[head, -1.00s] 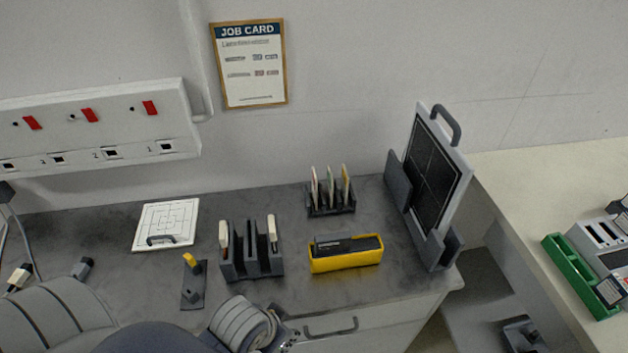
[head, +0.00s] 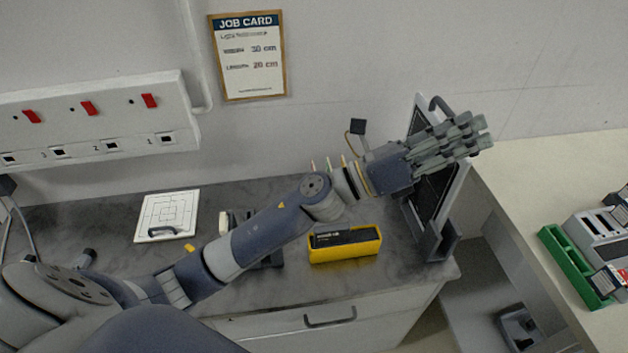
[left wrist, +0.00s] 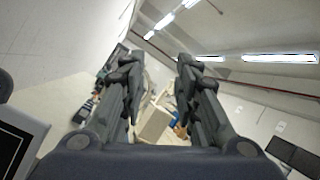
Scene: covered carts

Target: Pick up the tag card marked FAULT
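Several thin tag cards (head: 328,163) stand upright in a dark rack at the back of the counter. Only their top edges show behind my left arm, and no FAULT marking is readable. My left gripper (head: 478,136) is raised to the right of the cards, in front of the upright panel, pointing right. In the left wrist view its fingers (left wrist: 157,62) are spread apart with nothing between them. My right gripper is not in view.
A yellow box (head: 345,255) sits at the counter's front right. A handled panel (head: 437,200) stands at the right end. A white grid board (head: 166,216) lies at left. My arm partly covers a dark holder (head: 270,258). A job card (head: 249,56) hangs on the wall.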

